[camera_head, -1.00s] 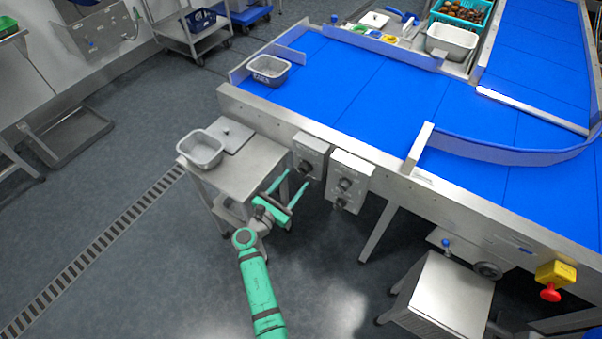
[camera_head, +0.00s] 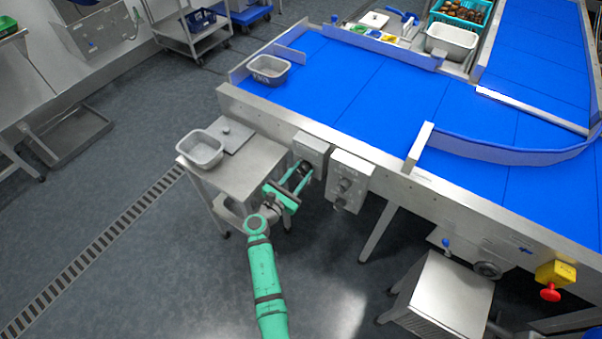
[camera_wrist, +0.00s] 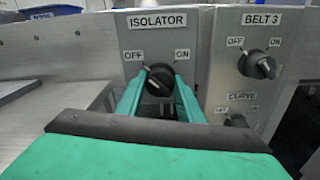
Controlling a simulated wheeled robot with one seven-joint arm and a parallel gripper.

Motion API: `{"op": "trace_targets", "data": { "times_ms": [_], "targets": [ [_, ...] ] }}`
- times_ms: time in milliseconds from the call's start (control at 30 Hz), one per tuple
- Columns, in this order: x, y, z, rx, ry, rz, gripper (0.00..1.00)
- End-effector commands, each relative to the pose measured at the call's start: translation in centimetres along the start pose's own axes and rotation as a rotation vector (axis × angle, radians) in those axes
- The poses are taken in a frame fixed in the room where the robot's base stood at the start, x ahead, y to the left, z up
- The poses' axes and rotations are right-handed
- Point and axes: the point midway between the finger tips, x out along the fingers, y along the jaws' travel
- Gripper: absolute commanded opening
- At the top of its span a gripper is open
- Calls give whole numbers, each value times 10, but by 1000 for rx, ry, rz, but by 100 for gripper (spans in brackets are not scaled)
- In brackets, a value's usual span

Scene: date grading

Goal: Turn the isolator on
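The isolator is a grey box (camera_head: 312,147) on the side of the conveyor frame. In the wrist view its panel (camera_wrist: 136,42) is labelled ISOLATOR, with OFF on the left and ON on the right. Its black rotary knob (camera_wrist: 160,80) has a pale pointer mark directed up and left, towards OFF. My green gripper (camera_wrist: 160,92) reaches up to the box, with one finger on each side of the knob. The fingers are apart; whether they touch the knob I cannot tell. In the head view the gripper (camera_head: 297,176) partly hides the knob.
Right of the isolator is a second box (camera_head: 350,175) with BELT 3 and CURVE knobs. A steel cart (camera_head: 250,170) with a grey tub (camera_head: 202,149) stands close at the left. The blue belt (camera_head: 350,85) lies above. A red stop button (camera_head: 550,292) is far right.

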Motion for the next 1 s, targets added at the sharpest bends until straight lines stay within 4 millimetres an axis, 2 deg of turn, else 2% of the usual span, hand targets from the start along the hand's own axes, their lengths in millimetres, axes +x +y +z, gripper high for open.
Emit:
{"op": "trace_targets", "data": {
  "times_ms": [267, 433, 1000],
  "targets": [
    [-2, -2, -2, 28, 1, -4, 11],
    [-2, -3, -3, 107, 2, -5, 11],
    [0, -4, -4, 618, 3, -5, 11]
  ]
}}
